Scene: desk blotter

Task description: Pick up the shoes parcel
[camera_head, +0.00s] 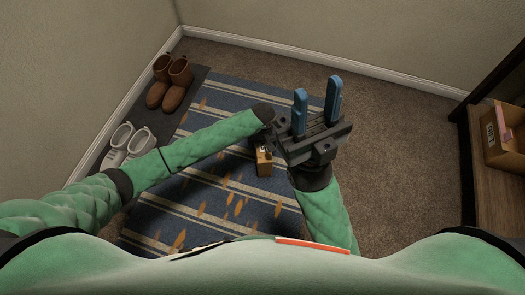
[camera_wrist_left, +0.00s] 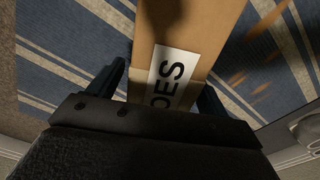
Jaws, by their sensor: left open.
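The shoes parcel (camera_wrist_left: 188,28) is a brown cardboard box with a white label; the letters "OES" show in the left wrist view. In the head view, a small part of the parcel (camera_head: 264,165) shows below my left gripper, over the striped rug. My left gripper (camera_wrist_left: 162,78) is open, with one dark finger on either side of the parcel; I cannot tell whether they touch it. In the head view the right gripper largely hides it. My right gripper (camera_head: 317,104) is open and empty, with its two blue fingers apart and pointing up the picture.
A blue striped rug (camera_head: 225,95) with orange leaf shapes covers the floor. Brown boots (camera_head: 175,85) and pale shoes (camera_head: 130,140) stand on a dark mat at the left. A wooden shelf (camera_head: 482,160) with a cardboard box (camera_head: 508,150) is at the right. Carpet between is clear.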

